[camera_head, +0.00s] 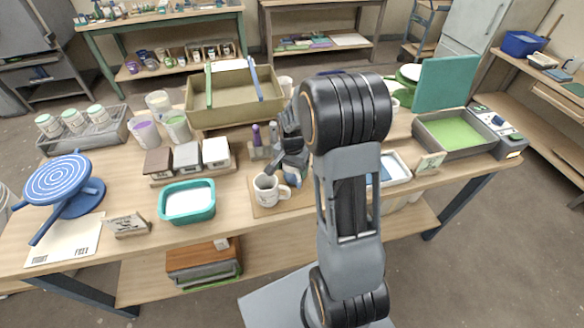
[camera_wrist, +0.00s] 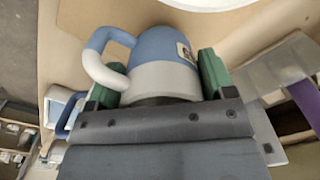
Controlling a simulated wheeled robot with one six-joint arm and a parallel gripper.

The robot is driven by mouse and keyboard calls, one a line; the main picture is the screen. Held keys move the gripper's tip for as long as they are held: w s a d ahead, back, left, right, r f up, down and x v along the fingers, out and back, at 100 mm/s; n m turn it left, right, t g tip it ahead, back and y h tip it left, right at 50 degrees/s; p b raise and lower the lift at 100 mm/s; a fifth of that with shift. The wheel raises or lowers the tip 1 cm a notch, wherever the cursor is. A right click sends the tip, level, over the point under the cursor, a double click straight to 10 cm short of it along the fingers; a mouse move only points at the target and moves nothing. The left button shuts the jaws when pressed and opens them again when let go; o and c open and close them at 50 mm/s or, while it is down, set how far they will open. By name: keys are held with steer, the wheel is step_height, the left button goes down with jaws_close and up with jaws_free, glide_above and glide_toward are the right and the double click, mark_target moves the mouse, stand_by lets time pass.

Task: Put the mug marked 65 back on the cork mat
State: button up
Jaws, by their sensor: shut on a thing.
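My gripper (camera_head: 291,172) is shut on a blue and white mug (camera_wrist: 160,58). The wrist view shows my gripper's green fingers (camera_wrist: 160,82) on both sides of the mug, with its handle at the left and a small label on its side, too small to read. In the head view only a bluish part of this mug (camera_head: 293,178) shows. A white mug (camera_head: 265,190) with a dark marking I cannot read stands on the tan cork mat (camera_head: 262,211), just left of my gripper. I cannot tell whether the held mug touches anything below.
A teal tub (camera_head: 187,213) and small boxes on a board (camera_head: 186,172) stand left of the mat. A large tan bin (camera_head: 236,104) is behind. A white tray (camera_head: 396,173) lies right of my arm. Bare table (camera_head: 236,206) shows between tub and mat.

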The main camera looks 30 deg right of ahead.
steer(key=shift+f, duration=0.2)
steer(key=o, duration=1.1)
step_height(320, 180, up, 12)
steer(key=s+a+r+n+t, duration=0.1)
steer(key=s+a+n, duration=0.2)
steer(key=s, duration=0.2)
steer(key=s+a+r+n+t, duration=0.1)
steer(key=s+a+n, duration=0.2)
steer(key=s+n, duration=0.1)
steer(key=s+a+r+n+t, duration=0.1)
steer(key=s+a+n, duration=0.1)
steer(key=s, duration=0.4)
steer(key=shift+s+a+r+n+t, duration=0.3)
steer(key=shift+a+r+n, duration=0.1)
steer(key=shift+n, duration=0.4)
